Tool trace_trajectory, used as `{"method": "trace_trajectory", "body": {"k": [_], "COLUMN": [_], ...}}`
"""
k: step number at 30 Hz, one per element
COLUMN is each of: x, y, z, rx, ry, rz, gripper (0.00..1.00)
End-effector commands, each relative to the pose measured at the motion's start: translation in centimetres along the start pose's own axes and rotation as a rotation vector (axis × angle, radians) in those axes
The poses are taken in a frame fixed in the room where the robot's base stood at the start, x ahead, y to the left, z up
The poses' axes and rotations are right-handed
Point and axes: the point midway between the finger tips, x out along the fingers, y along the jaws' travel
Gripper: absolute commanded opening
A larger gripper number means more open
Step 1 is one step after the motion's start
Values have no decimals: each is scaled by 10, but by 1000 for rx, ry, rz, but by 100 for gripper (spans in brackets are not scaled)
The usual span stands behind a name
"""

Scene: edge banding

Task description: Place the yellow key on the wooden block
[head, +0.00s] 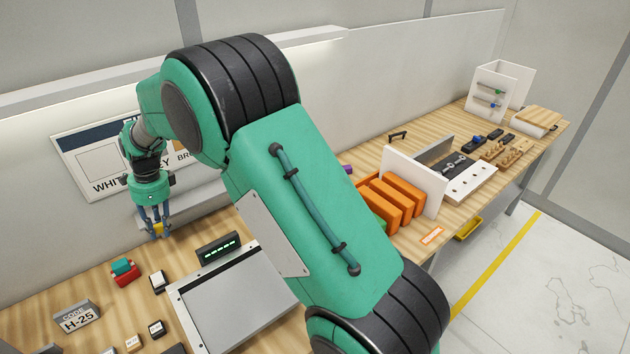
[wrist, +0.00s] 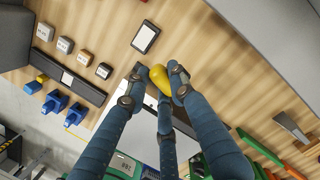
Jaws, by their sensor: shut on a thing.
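My gripper (head: 156,232) is shut on a yellow piece, the yellow key (head: 158,230), and holds it above the left part of the bench. In the wrist view the yellow key (wrist: 159,78) sits between the blue fingertips (wrist: 160,84), which partly cover it. A small wood-coloured block (head: 133,343) stands in a row of labelled blocks at the bottom of the head view. It appears in the wrist view as a tan block (wrist: 84,57). It is apart from my gripper. I cannot tell for sure whether it is the wooden block meant.
A red and green piece (head: 124,272), a dark-framed white tile (head: 157,281) and an H-25 sign (head: 77,317) stand on the bench. A grey panel (head: 228,310) lies to their right. Orange blocks (head: 390,203) stand beyond my arm. A sign (head: 95,165) hangs behind my gripper.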

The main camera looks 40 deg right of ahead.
Motion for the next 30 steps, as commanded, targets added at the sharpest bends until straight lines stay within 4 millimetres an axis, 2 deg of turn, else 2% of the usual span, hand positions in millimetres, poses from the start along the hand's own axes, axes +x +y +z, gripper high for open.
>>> {"method": "trace_trajectory", "body": {"k": [3, 5, 14, 20, 30], "x": [-24, -32, -42, -53, -75], "y": [-1, -3, -44, -82, -138], "z": [4, 2, -52, -111, -238], "rx": [0, 7, 155, 307, 604], "ry": [-1, 0, 5, 7, 11], "rz": [-4, -3, -23, -47, -92], "gripper": [0, 0, 0, 0, 0]}}
